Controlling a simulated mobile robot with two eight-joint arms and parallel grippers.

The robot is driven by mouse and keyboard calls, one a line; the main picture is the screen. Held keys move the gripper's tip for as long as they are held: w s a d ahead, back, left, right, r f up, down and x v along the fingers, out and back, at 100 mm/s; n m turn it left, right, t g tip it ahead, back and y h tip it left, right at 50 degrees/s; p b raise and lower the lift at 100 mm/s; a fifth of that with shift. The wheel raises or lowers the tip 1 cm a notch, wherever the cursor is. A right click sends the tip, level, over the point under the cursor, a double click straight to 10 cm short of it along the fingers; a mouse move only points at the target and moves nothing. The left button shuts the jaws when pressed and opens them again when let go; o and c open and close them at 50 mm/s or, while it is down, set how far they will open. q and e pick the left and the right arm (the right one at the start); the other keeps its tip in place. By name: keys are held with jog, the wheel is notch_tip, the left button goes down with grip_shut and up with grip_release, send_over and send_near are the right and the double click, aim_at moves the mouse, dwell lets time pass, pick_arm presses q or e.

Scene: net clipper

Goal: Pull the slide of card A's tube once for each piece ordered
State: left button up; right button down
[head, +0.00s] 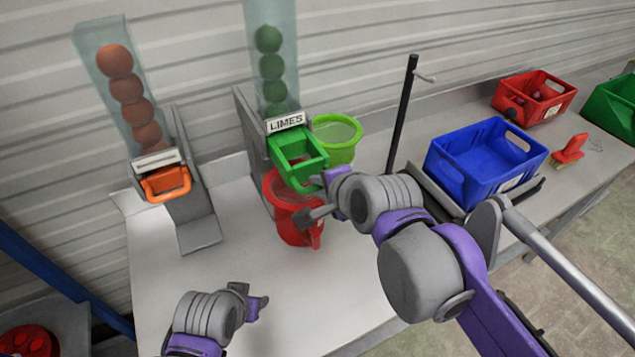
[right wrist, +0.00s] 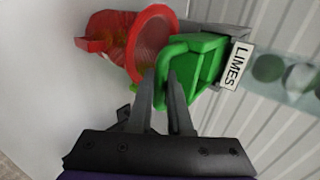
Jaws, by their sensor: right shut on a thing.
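The LIMES tube (head: 272,75) stands upright against the wall with several green limes stacked inside. Its green slide (head: 294,153) sticks out from under the LIMES label, over a red jug (head: 290,225). My right gripper (head: 316,198) is shut on the front handle of the green slide, which also shows in the right wrist view (right wrist: 205,52). A second tube (head: 128,88) at left holds several oranges, and its orange slide (head: 166,184) sits close to its housing. My left gripper (head: 258,300) hangs over the table front, apart from everything; its jaw opening is unclear. No order card is legible.
A lime-green bucket (head: 338,140) stands behind the red jug. A thin black post (head: 402,115) rises right of it. The table's left front is clear.

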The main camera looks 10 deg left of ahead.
aim_at(294, 152)
jog(key=shift+w+r, duration=0.1)
jog(key=shift+r, duration=0.05)
jog(key=shift+w+a, duration=0.95)
jog(key=shift+w, duration=0.45)
jog(key=shift+w+a, duration=1)
jog(key=shift+w, duration=0.45)
jog(key=shift+w+a, duration=0.95)
jog(key=shift+w, duration=0.45)
jog(key=shift+s, duration=0.1)
jog(key=shift+s+d+p, duration=0.1)
jog(key=shift+s+d, duration=0.9)
jog(key=shift+s, duration=0.4)
jog(key=shift+s+d+p, duration=0.15)
jog(key=shift+s+d, duration=0.8)
jog(key=shift+s, duration=0.5)
jog(key=shift+s+d+p, duration=0.1)
jog(key=shift+s+d, duration=0.9)
jog(key=shift+s, duration=0.4)
jog(key=shift+w, duration=0.1)
jog(key=shift+w+a, duration=1)
jog(key=shift+w, duration=0.4)
jog(key=shift+w+a, duration=0.95)
jog(key=shift+w, duration=0.5)
jog(key=shift+w+a, duration=1)
jog(key=shift+w, duration=0.4)
